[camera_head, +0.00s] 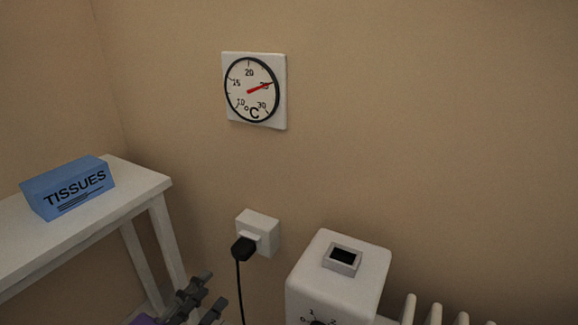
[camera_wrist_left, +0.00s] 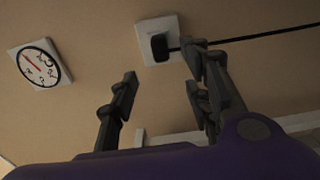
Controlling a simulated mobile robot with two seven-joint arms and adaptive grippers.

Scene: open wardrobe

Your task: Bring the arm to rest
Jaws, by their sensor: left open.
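My left gripper (camera_head: 208,299) shows at the bottom of the head view, dark grey, with its purple wrist cut off by the lower edge. It is open and empty, below and left of the wall socket (camera_head: 262,228). In the left wrist view my left gripper (camera_wrist_left: 160,84) has its two fingers well apart, with the wall behind them. The socket with its black plug (camera_wrist_left: 160,46) shows beyond the fingertips, apart from them. My right gripper is in neither view.
A white side table (camera_head: 150,177) with a blue tissue box (camera_head: 70,188) stands at the left. A white heater unit (camera_head: 335,285) with a switch and dial is right of the gripper, beside radiator fins (camera_head: 433,314). A black cord (camera_head: 241,290) hangs from the plug. A dial thermometer (camera_head: 253,90) hangs above.

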